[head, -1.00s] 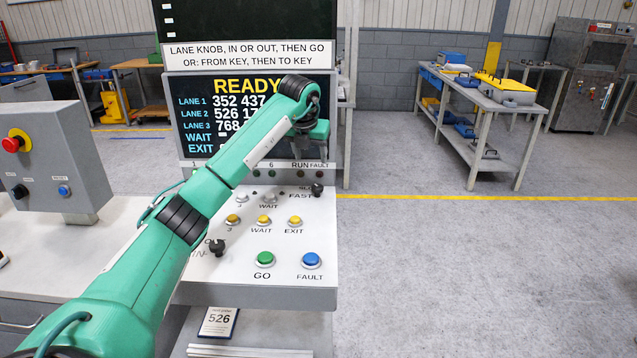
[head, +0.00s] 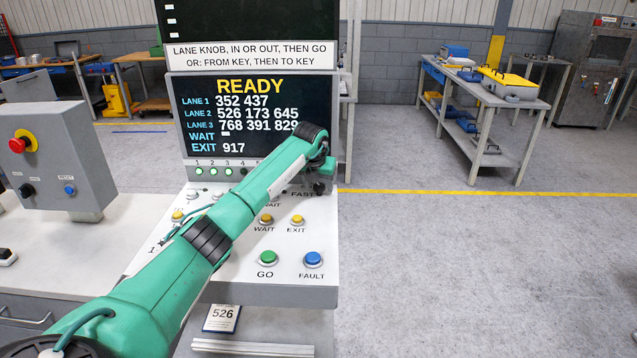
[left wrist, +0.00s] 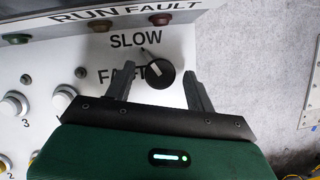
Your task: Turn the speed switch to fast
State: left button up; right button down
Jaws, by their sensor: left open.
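The speed switch is a black round knob (left wrist: 161,74) on the sloped white panel, beside the printed words SLOW and FAST. In the left wrist view its pointer mark is directed up and left, toward SLOW. My left gripper (left wrist: 157,69) is open, with one finger on each side of the knob; I cannot tell whether either finger touches it. In the head view my left gripper (head: 321,180) is over the panel's upper right corner and largely hides the knob. The right gripper is in neither view.
The panel also carries a green GO button (head: 268,258), a blue FAULT button (head: 313,259) and yellow buttons (head: 297,219). The display (head: 250,115) reads READY behind my arm. A box with a red stop button (head: 17,145) stands left. Open floor lies right.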

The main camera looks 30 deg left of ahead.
pick_arm(q)
jog(key=c, duration=1)
jog(key=shift+o, duration=0.2)
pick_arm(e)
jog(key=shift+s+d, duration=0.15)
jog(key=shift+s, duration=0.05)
